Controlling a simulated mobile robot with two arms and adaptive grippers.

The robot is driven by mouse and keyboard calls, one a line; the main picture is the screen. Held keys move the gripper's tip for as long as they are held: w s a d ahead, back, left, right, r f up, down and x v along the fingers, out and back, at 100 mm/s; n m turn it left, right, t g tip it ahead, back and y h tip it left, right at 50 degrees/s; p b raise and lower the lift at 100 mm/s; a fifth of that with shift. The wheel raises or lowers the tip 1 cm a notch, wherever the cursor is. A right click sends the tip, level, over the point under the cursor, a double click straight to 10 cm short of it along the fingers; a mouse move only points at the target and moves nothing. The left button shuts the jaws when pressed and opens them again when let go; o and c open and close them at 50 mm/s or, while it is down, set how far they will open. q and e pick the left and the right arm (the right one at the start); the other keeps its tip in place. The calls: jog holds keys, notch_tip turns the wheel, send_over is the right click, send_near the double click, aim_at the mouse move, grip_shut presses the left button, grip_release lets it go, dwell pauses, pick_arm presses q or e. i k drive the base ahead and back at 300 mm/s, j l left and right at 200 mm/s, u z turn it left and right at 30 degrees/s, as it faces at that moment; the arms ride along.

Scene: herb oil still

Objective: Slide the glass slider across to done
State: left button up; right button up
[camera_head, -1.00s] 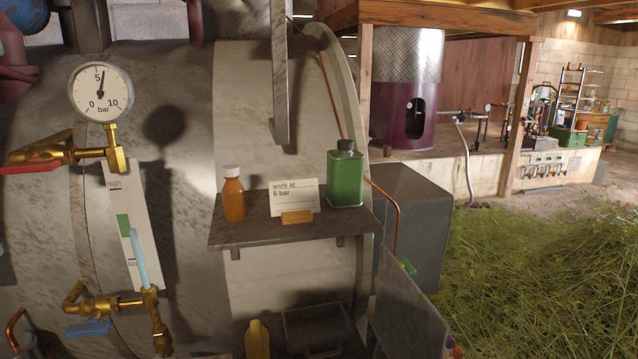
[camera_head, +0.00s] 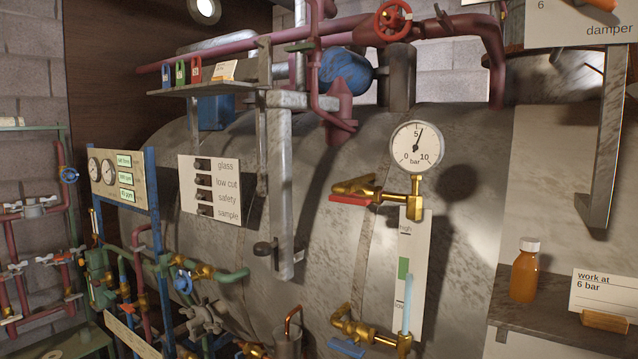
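A white panel (camera_head: 229,209) on the boiler's side carries a column of dark slider knobs, labelled glass, low cut, safety and sample. The glass slider (camera_head: 202,164) is the top one, beside the word "glass". All the knobs sit in line at the left of the panel. No "done" marking is readable on it. Neither of my grippers is in view.
A grey metal post (camera_head: 284,195) stands right of the panel, and a shelf (camera_head: 190,91) juts out above it. A pressure gauge (camera_head: 417,147) and a level glass (camera_head: 407,303) are farther right. Valves and pipes (camera_head: 185,280) crowd the area below left.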

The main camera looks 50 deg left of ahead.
aim_at(199, 163)
jog(key=u, duration=2.15)
